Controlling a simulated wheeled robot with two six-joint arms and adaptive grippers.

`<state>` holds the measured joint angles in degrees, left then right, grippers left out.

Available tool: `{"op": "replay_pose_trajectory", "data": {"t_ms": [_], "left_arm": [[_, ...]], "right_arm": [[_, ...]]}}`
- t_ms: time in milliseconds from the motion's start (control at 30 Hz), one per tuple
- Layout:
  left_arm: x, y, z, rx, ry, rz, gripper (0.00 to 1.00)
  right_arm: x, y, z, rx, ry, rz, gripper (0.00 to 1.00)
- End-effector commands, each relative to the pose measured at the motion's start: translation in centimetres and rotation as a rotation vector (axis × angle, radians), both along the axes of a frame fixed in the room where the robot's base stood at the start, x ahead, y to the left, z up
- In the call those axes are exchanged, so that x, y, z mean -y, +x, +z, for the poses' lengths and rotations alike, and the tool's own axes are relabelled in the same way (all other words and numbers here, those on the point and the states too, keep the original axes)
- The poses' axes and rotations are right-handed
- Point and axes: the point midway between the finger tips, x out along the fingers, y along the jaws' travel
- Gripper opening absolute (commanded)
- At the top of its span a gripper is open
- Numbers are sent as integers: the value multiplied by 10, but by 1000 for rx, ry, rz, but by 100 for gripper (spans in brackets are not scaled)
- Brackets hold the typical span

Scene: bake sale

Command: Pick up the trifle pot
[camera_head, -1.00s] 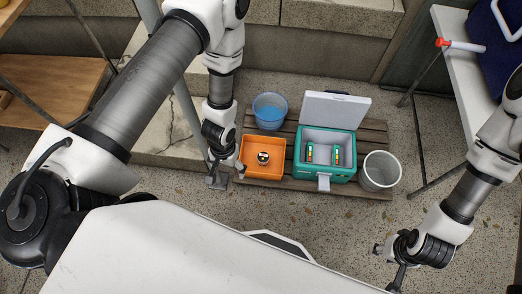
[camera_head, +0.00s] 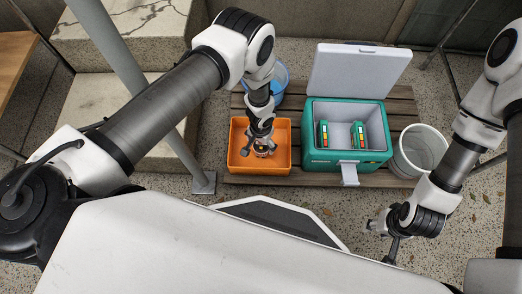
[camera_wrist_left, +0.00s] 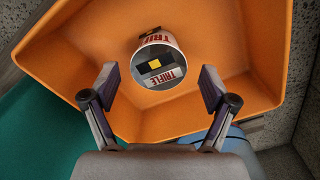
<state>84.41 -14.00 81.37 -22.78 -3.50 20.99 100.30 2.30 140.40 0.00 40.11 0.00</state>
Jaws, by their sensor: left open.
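The trifle pot (camera_wrist_left: 158,58) is a small white tub with red TRIFLE lettering and a dark lid bearing a yellow square. It sits inside the orange tray (camera_head: 282,166). In the head view the pot (camera_head: 262,150) is mostly hidden under my left gripper (camera_head: 259,146), which reaches down into the tray. In the left wrist view the left gripper (camera_wrist_left: 158,92) is open, with the pot ahead of its fingertips, roughly centred between them and apart from both. My right gripper (camera_head: 380,240) hangs at the lower right, away from the tray; its fingers are too small to read.
A green cooler (camera_head: 347,164) with its white lid up holds two green packs. A blue tub (camera_head: 277,77) stands behind the orange tray and a white bucket (camera_head: 420,150) right of the cooler. All stand on a wooden slatted platform (camera_head: 402,102). A metal post (camera_head: 140,85) rises left.

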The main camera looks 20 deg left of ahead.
Motion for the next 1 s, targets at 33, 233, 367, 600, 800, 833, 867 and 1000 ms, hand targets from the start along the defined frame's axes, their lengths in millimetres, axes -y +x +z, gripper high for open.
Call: {"op": "replay_pose_trajectory", "data": {"t_ms": [33, 233, 367, 600, 800, 833, 867, 1000], "left_arm": [[0, 0, -9, 0, 0, -1, 85], [1, 0, -46, 0, -1, 0, 85], [1, 1, -52, 1, 0, 0, 85], [1, 1, -50, 0, 0, 0, 53], [1, 1, -50, 0, 0, 0, 15], [1, 1, -50, 1, 0, 0, 15], [1, 1, -50, 1, 0, 0, 15], [1, 1, -50, 1, 0, 0, 15]], "right_arm": [[0, 0, -7, 0, 0, 0, 40], [0, 0, -31, 0, 0, 0, 40], [0, 0, -33, 0, 0, 0, 40], [0, 0, -31, 0, 0, 0, 40], [0, 0, -31, 0, 0, 0, 40], [0, 0, -31, 0, 0, 0, 40], [0, 0, -31, 0, 0, 0, 40], [0, 0, -31, 0, 0, 0, 40]]}}
